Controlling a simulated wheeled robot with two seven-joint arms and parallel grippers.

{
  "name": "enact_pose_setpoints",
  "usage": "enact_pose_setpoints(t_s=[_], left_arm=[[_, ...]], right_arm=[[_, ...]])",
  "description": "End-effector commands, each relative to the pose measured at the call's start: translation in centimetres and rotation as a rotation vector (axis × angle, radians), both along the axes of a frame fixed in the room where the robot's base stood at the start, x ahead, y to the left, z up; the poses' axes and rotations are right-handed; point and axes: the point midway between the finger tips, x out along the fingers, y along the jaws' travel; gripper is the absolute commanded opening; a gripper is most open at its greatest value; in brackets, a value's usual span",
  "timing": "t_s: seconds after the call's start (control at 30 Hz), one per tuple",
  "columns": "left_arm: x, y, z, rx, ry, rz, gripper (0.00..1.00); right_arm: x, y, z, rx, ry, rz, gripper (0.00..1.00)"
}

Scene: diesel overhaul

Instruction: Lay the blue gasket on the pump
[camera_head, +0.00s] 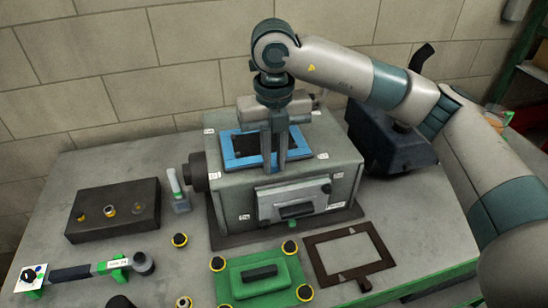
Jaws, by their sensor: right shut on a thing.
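The blue gasket (236,159) is a flat rectangular frame with a dark opening. It is at the top of the grey pump housing (338,146), in the middle of the head view. My right gripper (273,164) points down over the gasket and is shut on it. The fingers hide part of the gasket. I cannot tell whether the gasket touches the housing top or is just above it. My left gripper is not in view.
A brown gasket frame (316,261) lies right of a green cover plate (238,284) with yellow-ringed knobs. A dark block (90,222) with round fittings stands left, near a torque wrench (70,273). A dark blue machine part (375,140) stands behind right.

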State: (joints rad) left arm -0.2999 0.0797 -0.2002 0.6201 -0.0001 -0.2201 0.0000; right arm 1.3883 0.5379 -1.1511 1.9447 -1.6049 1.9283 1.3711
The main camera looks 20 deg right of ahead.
Motion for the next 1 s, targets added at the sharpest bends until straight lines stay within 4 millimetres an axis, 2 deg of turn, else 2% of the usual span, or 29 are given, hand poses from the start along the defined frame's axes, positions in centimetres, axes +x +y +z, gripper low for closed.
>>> enact_pose_setpoints(t_s=[0.13,0.17,0.2,0.23,0.27,0.73,0.87,1.0], left_arm=[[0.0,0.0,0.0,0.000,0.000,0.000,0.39],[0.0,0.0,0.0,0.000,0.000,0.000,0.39],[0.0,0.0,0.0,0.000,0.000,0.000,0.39],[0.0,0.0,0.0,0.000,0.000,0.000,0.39],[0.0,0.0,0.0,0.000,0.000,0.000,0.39],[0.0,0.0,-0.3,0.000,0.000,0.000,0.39],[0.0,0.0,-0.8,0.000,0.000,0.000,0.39],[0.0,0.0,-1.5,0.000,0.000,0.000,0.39]], right_arm=[[-0.1,0.0,-0.2,-0.001,0.005,0.001,0.00],[-0.1,0.0,-0.2,-0.002,0.005,0.001,0.16],[-0.1,0.0,-0.2,-0.002,0.005,0.001,0.25],[-0.1,0.0,-0.2,-0.002,0.005,0.001,0.32],[-0.1,0.0,-0.2,-0.001,0.004,0.001,0.35],[0.0,0.0,0.5,0.000,0.001,0.000,0.35],[0.1,0.0,1.7,0.001,-0.001,0.000,0.35],[0.1,0.1,3.8,0.001,-0.001,0.000,0.35]])
